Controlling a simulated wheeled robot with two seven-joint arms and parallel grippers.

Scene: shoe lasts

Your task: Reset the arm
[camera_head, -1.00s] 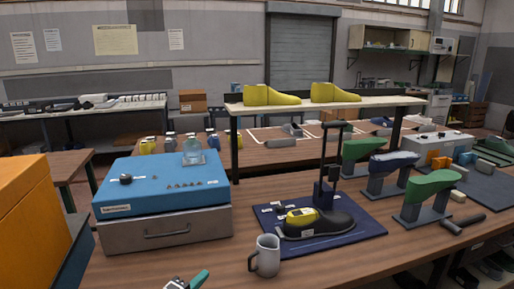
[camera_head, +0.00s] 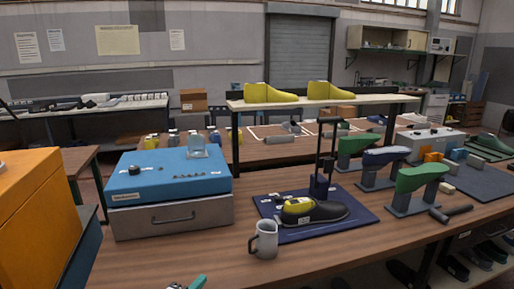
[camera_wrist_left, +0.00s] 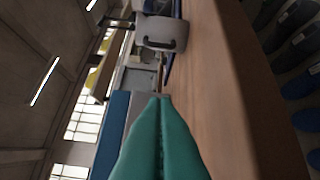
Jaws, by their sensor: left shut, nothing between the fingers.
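My left gripper (camera_head: 190,283) shows at the bottom edge of the head view, in front of the wooden table (camera_head: 165,265). In the left wrist view its two green fingers (camera_wrist_left: 160,100) are pressed together with nothing between them. It is apart from the grey mug (camera_head: 265,240), which stands upright to its right. My right gripper is not in view.
A blue-topped box (camera_head: 170,180) with a drawer stands at the left. Green and blue lasts on stands (camera_head: 412,190) are at the right. The table's front left is clear.

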